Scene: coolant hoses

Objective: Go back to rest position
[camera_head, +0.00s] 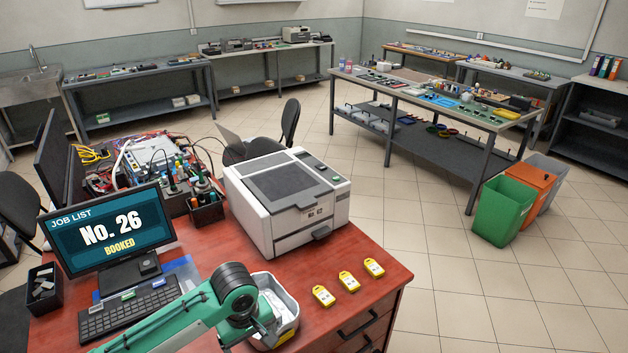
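My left arm, green and black, comes in from the lower left over the red-brown desk (372,262). Its gripper (265,336) points down at the near side of a pale open bin (287,292), overlapping it in the picture. Its fingertips are small and partly hidden, so I cannot tell whether they are open or holding anything. Something yellow shows low in the bin. My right gripper is not in view.
Three yellow tags (348,281) lie in a row right of the bin. A grey-white printer (288,197) stands behind it. A monitor (110,233) reading "No. 26 BOOKED" and a keyboard (130,308) are at left.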

